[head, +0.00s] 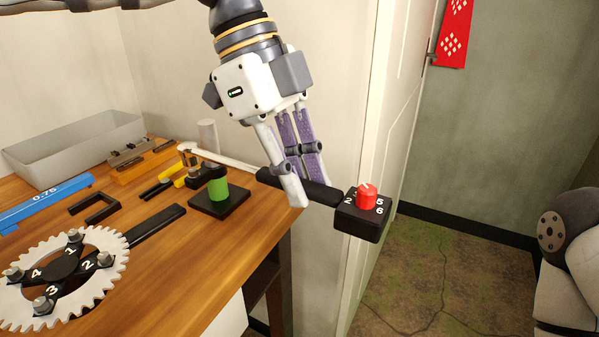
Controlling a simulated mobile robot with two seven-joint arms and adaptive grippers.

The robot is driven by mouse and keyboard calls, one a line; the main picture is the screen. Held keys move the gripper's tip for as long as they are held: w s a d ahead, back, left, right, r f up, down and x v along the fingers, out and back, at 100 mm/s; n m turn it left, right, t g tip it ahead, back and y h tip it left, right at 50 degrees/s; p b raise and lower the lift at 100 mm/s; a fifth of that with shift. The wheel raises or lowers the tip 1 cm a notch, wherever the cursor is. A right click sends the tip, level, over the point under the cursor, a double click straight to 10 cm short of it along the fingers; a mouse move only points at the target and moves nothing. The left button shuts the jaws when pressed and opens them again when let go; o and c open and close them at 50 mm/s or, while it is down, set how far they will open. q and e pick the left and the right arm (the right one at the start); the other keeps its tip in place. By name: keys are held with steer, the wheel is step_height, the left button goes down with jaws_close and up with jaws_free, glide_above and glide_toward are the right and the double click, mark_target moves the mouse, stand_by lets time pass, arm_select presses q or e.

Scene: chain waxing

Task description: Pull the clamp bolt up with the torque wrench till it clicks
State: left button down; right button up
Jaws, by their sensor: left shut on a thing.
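The torque wrench has a black handle (322,193), a pale shaft (228,158) and an end block with a red dial (367,196) marked with white numbers. My left gripper (292,195) is shut on the handle, over the right edge of the bench. The shaft runs left to a dark clamp (207,171) beside a green cylinder on a black base (232,203). The clamp bolt itself is too small and covered to make out, and I cannot tell how the wrench head sits on it. My right gripper is not in view.
A toothed chainring (115,238) with several numbered bolts lies front left on the wooden bench (190,260). A blue tool marked 0.75 (45,200), a grey bin (75,147) and a wooden tool block (143,166) stand behind. A white door (388,120) is close to the right.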

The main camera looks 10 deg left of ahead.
arm_select(q)
steer(key=shift+f, duration=0.95)
stand_by(0.6)
stand_by(0.4)
steer(key=shift+s+a+m+g, duration=0.15)
steer(key=shift+s+a+m, duration=0.15)
steer(key=shift+s+m, duration=0.25)
steer(key=shift+s+a+m+g, duration=0.15)
steer(key=shift+s+a+m, duration=0.2)
steer(key=shift+s, duration=0.4)
steer(key=shift+s+a+m+g+y, duration=0.2)
steer(key=shift+s+a+m, duration=0.2)
steer(key=shift+s, duration=0.2)
steer(key=shift+s+a+m+g+y, duration=0.1)
steer(key=shift+s+a+m+y, duration=0.1)
steer(key=shift+s+a+m, duration=0.25)
steer(key=shift+s+d, duration=0.1)
steer(key=shift+s, duration=0.05)
steer(key=shift+s+a+m+g, duration=0.3)
steer(key=shift+s+a+m, duration=0.55)
steer(key=shift+s, duration=0.1)
